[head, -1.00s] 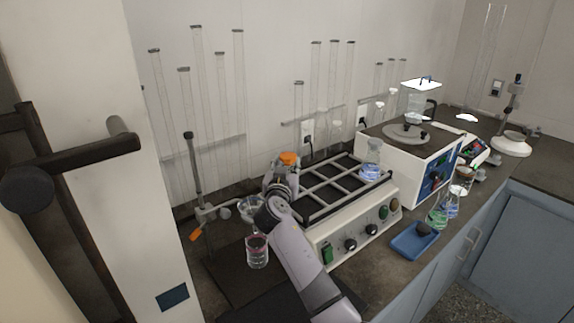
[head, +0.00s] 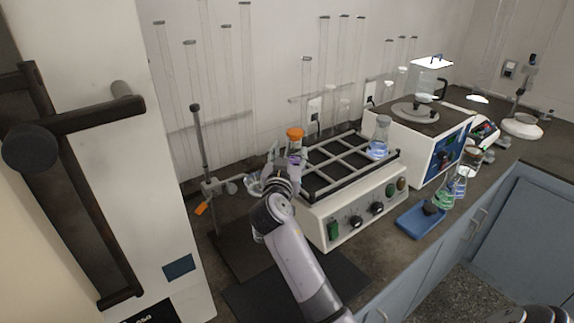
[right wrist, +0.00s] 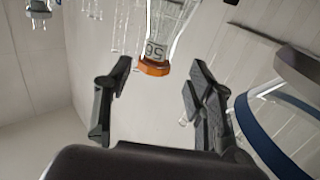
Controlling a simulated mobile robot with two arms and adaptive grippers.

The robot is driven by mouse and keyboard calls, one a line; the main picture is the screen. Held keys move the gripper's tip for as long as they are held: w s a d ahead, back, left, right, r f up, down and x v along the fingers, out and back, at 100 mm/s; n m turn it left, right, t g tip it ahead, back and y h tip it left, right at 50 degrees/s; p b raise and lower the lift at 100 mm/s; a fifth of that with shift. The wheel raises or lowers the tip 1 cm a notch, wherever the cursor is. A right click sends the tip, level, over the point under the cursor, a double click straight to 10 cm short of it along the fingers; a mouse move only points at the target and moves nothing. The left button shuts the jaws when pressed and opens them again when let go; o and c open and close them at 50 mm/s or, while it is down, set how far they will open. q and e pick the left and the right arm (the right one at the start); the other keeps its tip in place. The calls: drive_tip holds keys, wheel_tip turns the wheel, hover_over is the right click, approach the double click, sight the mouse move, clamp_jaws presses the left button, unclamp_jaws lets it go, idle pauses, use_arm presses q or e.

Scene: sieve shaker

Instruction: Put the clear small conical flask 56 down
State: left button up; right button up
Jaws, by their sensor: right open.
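The clear small conical flask 56 (head: 296,147) has an orange rim and stands upright at the left end of the shaker in the head view. In the right wrist view the flask (right wrist: 168,35) appears upside down, with its "56" label and orange rim. My right gripper (head: 280,163) is beside the flask on the near side, its lower part overlapping the flask in the picture. In the right wrist view the right gripper (right wrist: 158,78) is open, its fingers spread wide with the flask beyond them, apparently clear of them. What lies under the flask's base is hidden.
The shaker's bar rack (head: 338,172) holds a blue-liquid flask (head: 379,142) at its far right corner. A stand with clamp (head: 200,150) is close left of the gripper. A blue tray (head: 418,224) and several flasks stand to the right. A dark mat (head: 240,245) lies in front.

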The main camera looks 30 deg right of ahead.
drive_tip(key=v, duration=0.4)
drive_tip(key=shift+s+a, duration=0.1)
drive_tip(key=shift+s, duration=0.05)
drive_tip(key=shift+r, duration=0.1)
